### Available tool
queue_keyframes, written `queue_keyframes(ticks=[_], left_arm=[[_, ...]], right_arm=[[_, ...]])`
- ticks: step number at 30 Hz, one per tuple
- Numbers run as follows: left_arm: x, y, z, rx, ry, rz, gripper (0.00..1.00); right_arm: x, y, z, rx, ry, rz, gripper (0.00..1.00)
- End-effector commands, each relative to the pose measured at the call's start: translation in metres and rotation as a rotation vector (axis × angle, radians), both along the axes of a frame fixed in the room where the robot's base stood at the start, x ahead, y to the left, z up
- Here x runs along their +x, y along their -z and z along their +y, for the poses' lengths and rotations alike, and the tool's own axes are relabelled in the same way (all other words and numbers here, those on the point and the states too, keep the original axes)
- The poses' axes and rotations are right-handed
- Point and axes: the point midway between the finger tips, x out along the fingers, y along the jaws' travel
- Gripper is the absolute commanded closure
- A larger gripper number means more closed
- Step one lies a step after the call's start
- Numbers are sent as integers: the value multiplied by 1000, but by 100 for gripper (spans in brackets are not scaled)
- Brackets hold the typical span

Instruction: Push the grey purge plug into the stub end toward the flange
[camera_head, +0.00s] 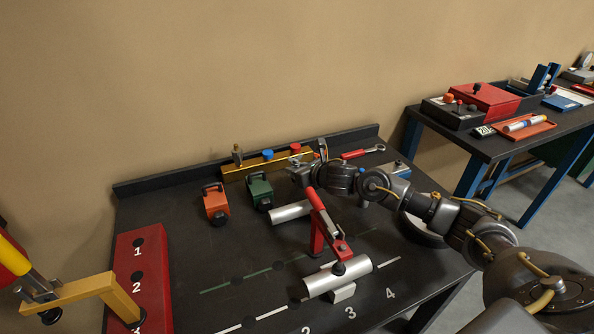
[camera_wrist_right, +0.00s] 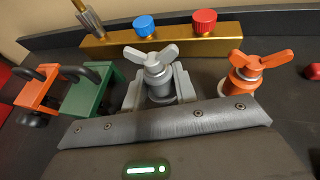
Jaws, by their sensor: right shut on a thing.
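My right gripper (camera_head: 303,174) reaches over the table near the brass block in the head view. In the right wrist view its grey fingers (camera_wrist_right: 157,92) are shut around the grey purge plug (camera_wrist_right: 152,68), whose winged top stands up between them. An orange winged plug (camera_wrist_right: 245,72) stands just to its right. A silver pipe (camera_head: 291,212) lies in front of the gripper in the head view. Another silver pipe (camera_head: 338,278) sits under a red toggle clamp (camera_head: 318,215). I cannot tell which pipe end is the stub end or where the flange is. My left gripper is not in view.
The brass block (camera_head: 240,170) with red and blue knobs stands at the back. Orange (camera_head: 215,205) and green (camera_head: 261,191) handled blocks stand before it. A red numbered rack (camera_head: 150,265) is at left.

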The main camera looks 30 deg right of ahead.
Motion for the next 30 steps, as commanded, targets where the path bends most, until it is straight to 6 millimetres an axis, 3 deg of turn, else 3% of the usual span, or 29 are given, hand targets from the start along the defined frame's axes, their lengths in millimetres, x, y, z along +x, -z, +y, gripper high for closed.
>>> queue_keyframes(ticks=[1,22,30], left_arm=[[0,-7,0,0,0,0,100],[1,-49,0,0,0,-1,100],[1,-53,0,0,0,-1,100]], right_arm=[[0,-10,0,0,0,-2,95],[0,-69,0,0,-1,-3,95],[0,-75,0,1,-1,-1,95]])
